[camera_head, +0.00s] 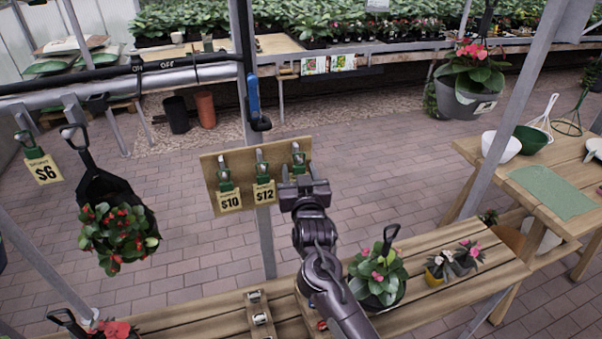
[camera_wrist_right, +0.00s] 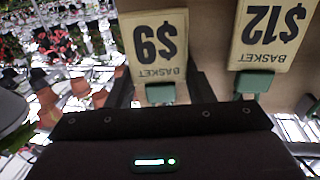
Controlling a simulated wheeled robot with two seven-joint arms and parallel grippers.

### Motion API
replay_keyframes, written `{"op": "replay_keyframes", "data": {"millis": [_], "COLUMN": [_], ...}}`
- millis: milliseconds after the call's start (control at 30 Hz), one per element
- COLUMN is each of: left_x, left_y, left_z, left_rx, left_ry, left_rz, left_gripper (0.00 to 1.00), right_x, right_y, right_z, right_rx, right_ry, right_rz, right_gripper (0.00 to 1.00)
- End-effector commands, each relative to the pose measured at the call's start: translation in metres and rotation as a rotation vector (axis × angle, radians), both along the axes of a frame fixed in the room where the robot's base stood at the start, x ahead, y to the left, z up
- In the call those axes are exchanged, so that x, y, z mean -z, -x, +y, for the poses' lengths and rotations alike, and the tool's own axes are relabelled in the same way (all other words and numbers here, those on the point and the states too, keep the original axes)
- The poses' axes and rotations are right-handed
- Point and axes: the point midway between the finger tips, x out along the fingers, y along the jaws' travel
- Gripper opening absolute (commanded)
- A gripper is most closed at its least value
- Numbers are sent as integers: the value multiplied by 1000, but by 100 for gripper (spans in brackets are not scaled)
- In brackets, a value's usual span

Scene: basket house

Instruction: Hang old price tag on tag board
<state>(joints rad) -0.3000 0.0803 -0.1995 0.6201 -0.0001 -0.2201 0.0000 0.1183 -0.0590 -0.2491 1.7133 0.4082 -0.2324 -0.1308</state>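The wooden tag board (camera_head: 242,157) is fixed to a grey post and bears several hooks. A $10 tag (camera_head: 229,200) and a $12 tag (camera_head: 264,192) hang on it by green clips. At the right-hand hook, a third green clip (camera_head: 299,160) shows; its tag is hidden there by my right gripper (camera_head: 300,172). My left gripper is not in view.
A $6 tag (camera_head: 43,169) hangs on the rail at the left, next to a hanging black basket (camera_head: 115,230) with red flowers. A potted pink plant (camera_head: 378,275) stands on the wooden bench (camera_head: 440,300) below. Another table (camera_head: 530,180) is at right.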

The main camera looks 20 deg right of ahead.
Motion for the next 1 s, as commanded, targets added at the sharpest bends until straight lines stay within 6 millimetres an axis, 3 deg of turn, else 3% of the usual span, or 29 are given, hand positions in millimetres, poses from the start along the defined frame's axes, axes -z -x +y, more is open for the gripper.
{"op": "replay_keyframes", "data": {"millis": [133, 467, 1000], "left_x": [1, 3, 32], "left_y": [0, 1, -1], "left_z": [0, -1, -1], "left_rx": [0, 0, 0], "left_ry": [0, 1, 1], "left_rz": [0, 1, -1], "left_gripper": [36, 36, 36], "right_x": [6, 8, -2], "right_y": [-1, 3, 85], "right_z": [1, 4, 5], "right_rx": [-4, -10, 3], "right_ry": [4, 5, -4], "right_rz": [14, 16, -10], "right_gripper": [72, 72, 72]}}
